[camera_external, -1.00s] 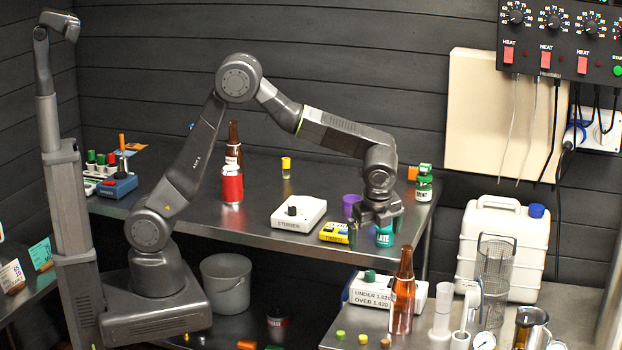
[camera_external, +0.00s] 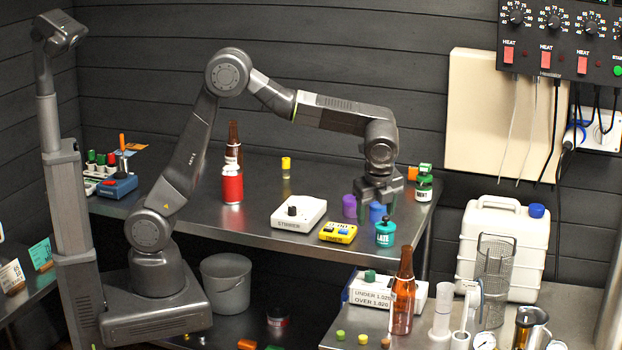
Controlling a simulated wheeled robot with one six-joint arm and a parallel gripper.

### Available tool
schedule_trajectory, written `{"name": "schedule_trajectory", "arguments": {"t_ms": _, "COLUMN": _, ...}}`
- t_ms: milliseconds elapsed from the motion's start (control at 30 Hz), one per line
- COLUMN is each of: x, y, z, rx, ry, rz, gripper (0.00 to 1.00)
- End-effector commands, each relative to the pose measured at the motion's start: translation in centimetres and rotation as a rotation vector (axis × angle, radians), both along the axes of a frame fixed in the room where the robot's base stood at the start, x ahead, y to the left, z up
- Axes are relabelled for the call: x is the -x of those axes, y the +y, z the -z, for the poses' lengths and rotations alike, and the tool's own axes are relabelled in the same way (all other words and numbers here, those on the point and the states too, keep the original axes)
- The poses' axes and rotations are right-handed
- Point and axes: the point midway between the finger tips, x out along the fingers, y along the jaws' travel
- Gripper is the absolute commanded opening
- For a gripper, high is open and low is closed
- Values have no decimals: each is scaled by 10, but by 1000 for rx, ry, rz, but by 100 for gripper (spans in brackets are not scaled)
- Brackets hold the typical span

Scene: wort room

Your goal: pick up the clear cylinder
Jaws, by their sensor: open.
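A clear, whitish upright cylinder (camera_external: 441,318) stands on the lower right bench, just right of a brown bottle (camera_external: 403,295). Another pale upright piece (camera_external: 463,330) stands close to its right, and I cannot tell its exact form. My gripper (camera_external: 377,205) points down, open, over the right end of the back bench, well up and left of the clear cylinder. A blue piece (camera_external: 377,213) shows between or just behind its fingers; I cannot tell whether they touch it. Nothing is visibly held.
A teal jar (camera_external: 385,236), purple piece (camera_external: 349,206), yellow timer (camera_external: 338,233) and green-capped jar (camera_external: 424,187) surround the gripper. A wire basket (camera_external: 495,262) and white jug (camera_external: 512,230) stand behind the clear cylinder. The white labelled box (camera_external: 372,292) is left of the bottle.

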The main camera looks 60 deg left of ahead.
Motion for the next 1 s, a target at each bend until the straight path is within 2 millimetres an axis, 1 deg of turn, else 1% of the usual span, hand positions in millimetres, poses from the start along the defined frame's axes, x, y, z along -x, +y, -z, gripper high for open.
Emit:
{"name": "schedule_trajectory", "arguments": {"t_ms": 33, "x": -1, "y": -1, "z": -27, "rx": 5, "ry": -10, "rz": -1, "gripper": 63}}
{"name": "schedule_trajectory", "arguments": {"t_ms": 67, "x": -2, "y": -1, "z": -42, "rx": 5, "ry": -11, "rz": -1, "gripper": 63}}
{"name": "schedule_trajectory", "arguments": {"t_ms": 100, "x": -1, "y": -1, "z": -61, "rx": 5, "ry": -10, "rz": -1, "gripper": 63}}
{"name": "schedule_trajectory", "arguments": {"t_ms": 167, "x": -1, "y": -1, "z": -86, "rx": 5, "ry": -9, "rz": -2, "gripper": 63}}
{"name": "schedule_trajectory", "arguments": {"t_ms": 200, "x": -3, "y": -10, "z": -77, "rx": 26, "ry": -26, "rz": -42, "gripper": 63}}
{"name": "schedule_trajectory", "arguments": {"t_ms": 367, "x": -11, "y": -42, "z": -75, "rx": 128, "ry": -112, "rz": -198, "gripper": 63}}
{"name": "schedule_trajectory", "arguments": {"t_ms": 467, "x": -16, "y": -65, "z": -73, "rx": 205, "ry": -163, "rz": -313, "gripper": 63}}
{"name": "schedule_trajectory", "arguments": {"t_ms": 567, "x": -20, "y": -93, "z": -73, "rx": 301, "ry": -212, "rz": -452, "gripper": 63}}
{"name": "schedule_trajectory", "arguments": {"t_ms": 633, "x": -23, "y": -115, "z": -73, "rx": 377, "ry": -240, "rz": -563, "gripper": 63}}
{"name": "schedule_trajectory", "arguments": {"t_ms": 800, "x": -27, "y": -164, "z": -74, "rx": 555, "ry": -275, "rz": -832, "gripper": 63}}
{"name": "schedule_trajectory", "arguments": {"t_ms": 900, "x": -27, "y": -189, "z": -75, "rx": 643, "ry": -275, "rz": -976, "gripper": 63}}
{"name": "schedule_trajectory", "arguments": {"t_ms": 967, "x": -27, "y": -202, "z": -76, "rx": 691, "ry": -269, "rz": -1054, "gripper": 63}}
{"name": "schedule_trajectory", "arguments": {"t_ms": 1000, "x": -27, "y": -208, "z": -70, "rx": 710, "ry": -265, "rz": -1094, "gripper": 63}}
